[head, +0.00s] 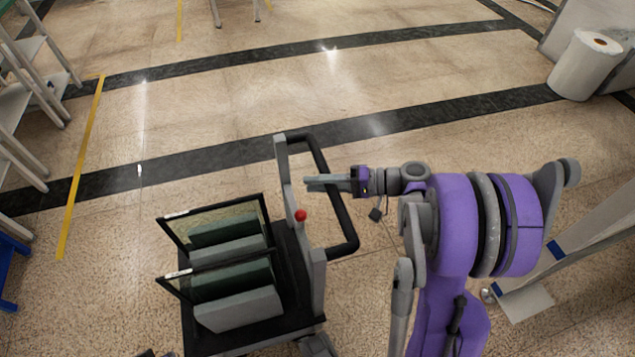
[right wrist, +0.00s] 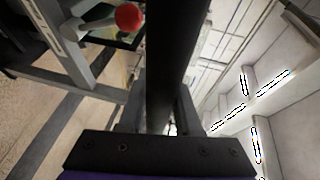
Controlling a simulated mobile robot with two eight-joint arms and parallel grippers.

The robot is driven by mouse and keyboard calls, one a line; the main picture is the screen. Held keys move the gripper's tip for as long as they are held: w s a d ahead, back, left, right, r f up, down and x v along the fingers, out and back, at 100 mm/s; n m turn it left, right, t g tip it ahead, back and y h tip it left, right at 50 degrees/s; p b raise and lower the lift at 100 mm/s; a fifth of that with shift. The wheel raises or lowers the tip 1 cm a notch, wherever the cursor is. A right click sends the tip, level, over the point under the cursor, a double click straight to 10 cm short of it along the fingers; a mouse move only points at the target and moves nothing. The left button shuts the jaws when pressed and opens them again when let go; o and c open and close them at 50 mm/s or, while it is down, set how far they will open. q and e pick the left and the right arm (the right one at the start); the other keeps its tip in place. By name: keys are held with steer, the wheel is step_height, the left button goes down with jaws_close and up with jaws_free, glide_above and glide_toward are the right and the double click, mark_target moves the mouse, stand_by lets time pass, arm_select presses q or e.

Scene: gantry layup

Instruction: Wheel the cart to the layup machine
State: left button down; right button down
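The cart (head: 290,282) stands at the lower middle of the head view. It has a black deck, grey uprights, a red knob (head: 300,215) and a black push handle (head: 343,222) on its right side. My right gripper (head: 318,182) reaches across the handle from the right. In the right wrist view the black handle bar (right wrist: 172,60) runs between the fingers, with a sliver of light beside it; whether they clamp it is unclear. The red knob shows there too (right wrist: 129,17). My left gripper is not in view. I cannot identify the layup machine.
Framed panels (head: 225,215) and grey blocks (head: 240,310) ride on the cart. Racks (head: 28,110) stand at left beside a yellow floor line (head: 80,165). A white roll (head: 583,68) stands at the upper right. Floor beyond the cart is clear, with dark bands.

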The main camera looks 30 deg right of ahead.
steer(key=c, duration=0.6)
jaws_free()
steer(key=v, duration=1.1)
steer(key=shift+p, duration=0.35)
